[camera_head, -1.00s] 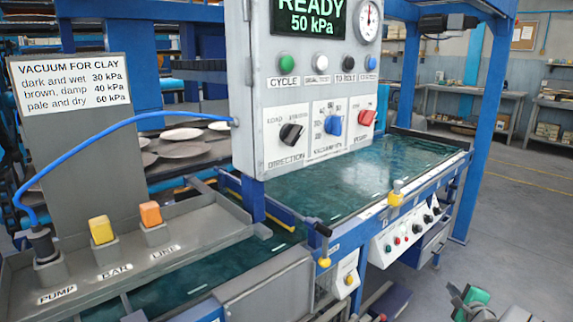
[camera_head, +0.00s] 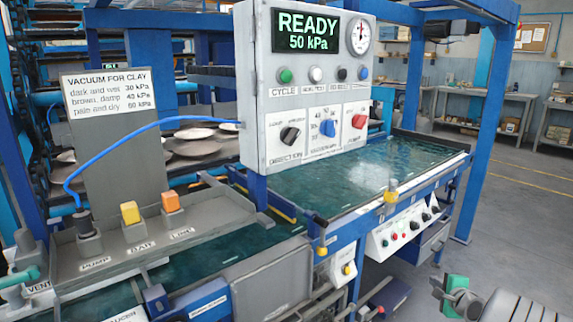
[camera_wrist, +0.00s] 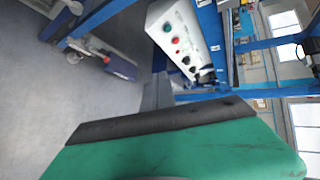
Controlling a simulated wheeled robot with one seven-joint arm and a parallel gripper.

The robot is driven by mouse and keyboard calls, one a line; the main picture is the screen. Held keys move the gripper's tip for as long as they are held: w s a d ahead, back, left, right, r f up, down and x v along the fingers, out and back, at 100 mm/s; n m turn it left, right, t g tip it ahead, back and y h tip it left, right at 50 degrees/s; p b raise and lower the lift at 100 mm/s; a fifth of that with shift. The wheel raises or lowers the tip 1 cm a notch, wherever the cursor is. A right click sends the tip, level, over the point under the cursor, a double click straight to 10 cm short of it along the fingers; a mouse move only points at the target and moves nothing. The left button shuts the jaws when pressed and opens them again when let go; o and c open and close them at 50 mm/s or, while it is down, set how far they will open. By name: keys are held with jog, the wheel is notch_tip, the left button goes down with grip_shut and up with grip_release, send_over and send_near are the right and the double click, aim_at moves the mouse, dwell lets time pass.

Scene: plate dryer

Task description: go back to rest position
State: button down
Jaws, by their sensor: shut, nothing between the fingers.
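My gripper (camera_head: 450,296) is at the lower right of the head view, with green pads, shut and empty. It is in front of the machine and to the right of it, apart from everything. In the wrist view its green finger pad with a black edge (camera_wrist: 180,150) fills the lower part. The control panel (camera_head: 315,90) stands upright on the machine and its display reads READY 50 kPa. Its direction, vacuum and pump knobs sit on the lower half.
The machine's green bed (camera_head: 350,180) runs across the middle. A lower button box (camera_head: 405,230) juts from its front; it also shows in the wrist view (camera_wrist: 182,40). Grey floor (camera_head: 520,220) is open at the right. A blue hose (camera_head: 150,130) arches at the left.

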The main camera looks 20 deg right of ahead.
jog(key=w+a+r+n+g+y+p, duration=0.2)
jog(key=a+r+n+p, duration=0.55)
jog(key=a, duration=0.75)
jog(key=w+a+r+n+g+y+p, duration=0.1)
jog(key=a+r+n+g+y+p, duration=0.3)
jog(key=a+r, duration=0.85)
jog(key=s+a+r+n+g+p, duration=0.1)
jog(key=s+a+r+n+p, duration=0.1)
jog(key=s+a, duration=0.5)
jog(key=s+a+r+n+g+h+p, duration=0.1)
jog(key=s+a+r+n+p, duration=0.1)
jog(key=s+a+n, duration=0.3)
jog(key=s+a+r+n+g+h+p, duration=0.1)
jog(key=s+a+n+p, duration=0.3)
jog(key=s+a, duration=0.4)
jog(key=shift+s+a+r, duration=0.3)
jog(key=shift+a+r, duration=0.25)
jog(key=shift+r, duration=0.25)
jog(key=shift+n, duration=0.25)
jog(key=shift+d, duration=0.1)
